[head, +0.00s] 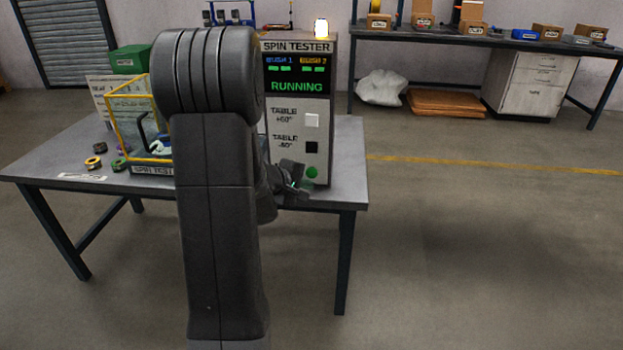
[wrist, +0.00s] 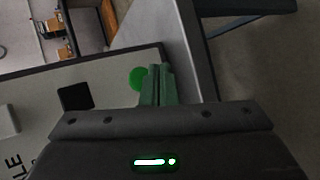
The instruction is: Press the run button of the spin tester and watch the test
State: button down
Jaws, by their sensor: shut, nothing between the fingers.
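The spin tester cabinet (head: 322,95) stands on the grey table, its screen (head: 297,75) reading RUNNING in green, with two bush labels above. A lit lamp (head: 321,28) glows on top. Its green run button (head: 312,172) is low on the front panel, below a white button (head: 312,121) and a black button (head: 311,147). My gripper (head: 300,190) is shut and empty, just in front of the panel near the green button. In the wrist view, my fingertips (wrist: 158,72) are beside the green button (wrist: 138,78) and partly overlap it; I cannot tell whether they touch it.
A yellow-framed clear guard (head: 110,118) stands on the table at left, partly hidden by my arm. Several small rings (head: 95,162) lie beside it. A green box (head: 130,58) is behind. A back bench (head: 480,40) holds several boxes. The floor at right is clear.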

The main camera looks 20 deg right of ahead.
jog(key=s, duration=0.1)
jog(key=s+a+b, duration=0.1)
jog(key=shift+s+a, duration=0.25)
jog(key=shift+s, duration=0.05)
dwell(0.4)
jog(key=w+p, duration=0.1)
jog(key=d+p, duration=0.1)
jog(key=p, duration=0.1)
jog(key=shift+w+r, duration=0.25)
jog(key=shift+w, duration=0.1)
jog(key=p, duration=0.3)
jog(key=shift+s+p, duration=0.15)
jog(key=shift+p, duration=0.15)
jog(key=shift+s+a+f+b, duration=0.1)
jog(key=shift+s+a+b, duration=0.4)
jog(key=shift+s+b, duration=0.3)
jog(key=shift+s+a+f+b, duration=0.1)
jog(key=shift+s+a+b, duration=0.4)
jog(key=shift+s+b, duration=0.3)
jog(key=shift+s+a+f+b, duration=0.1)
jog(key=shift+s+a+b, duration=0.4)
jog(key=shift+s+b, duration=0.3)
